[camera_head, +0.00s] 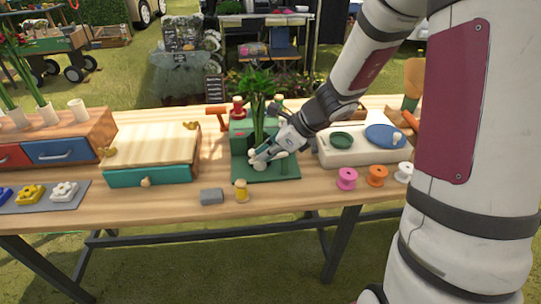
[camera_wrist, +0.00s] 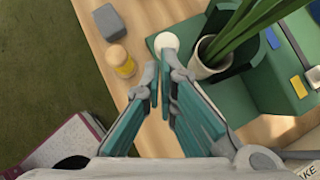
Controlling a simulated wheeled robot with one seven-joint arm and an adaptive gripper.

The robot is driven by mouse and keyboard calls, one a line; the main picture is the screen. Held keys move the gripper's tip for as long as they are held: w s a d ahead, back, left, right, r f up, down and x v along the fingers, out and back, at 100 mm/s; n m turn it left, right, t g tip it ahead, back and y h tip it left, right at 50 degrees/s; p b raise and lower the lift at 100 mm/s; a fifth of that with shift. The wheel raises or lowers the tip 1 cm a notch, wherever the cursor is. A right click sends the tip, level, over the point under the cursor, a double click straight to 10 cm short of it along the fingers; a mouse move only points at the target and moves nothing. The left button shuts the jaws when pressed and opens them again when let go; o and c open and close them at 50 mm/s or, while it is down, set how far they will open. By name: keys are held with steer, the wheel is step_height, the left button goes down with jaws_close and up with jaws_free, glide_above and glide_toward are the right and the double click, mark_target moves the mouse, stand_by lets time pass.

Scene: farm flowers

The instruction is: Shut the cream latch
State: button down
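A cream round knob (camera_wrist: 166,43), which may be the latch, stands on the green base (camera_wrist: 153,40) in the wrist view. I cannot tell its open or shut position. The green unit with its base (camera_head: 280,172) is at the middle of the table in the head view, where my gripper covers part of it. My gripper (camera_wrist: 160,75) has its teal-padded fingers close together, with nothing seen between them. Its tips appear just short of the knob in the wrist view; I cannot tell if they touch. In the head view my gripper (camera_head: 260,157) is low over the base.
A white pot (camera_wrist: 208,62) with green stems stands right beside the knob. A yellow-banded jar (camera_head: 241,190) and a grey block (camera_head: 211,196) lie in front of the base. A wooden-lidded box (camera_head: 150,150) is left; several spools, including a pink one (camera_head: 346,178), are right.

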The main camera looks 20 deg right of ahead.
steer(key=shift+w+a, duration=0.15)
steer(key=shift+a, duration=0.05)
steer(key=shift+s+d, duration=0.35)
steer(key=shift+d, duration=0.4)
steer(key=shift+d, duration=0.1)
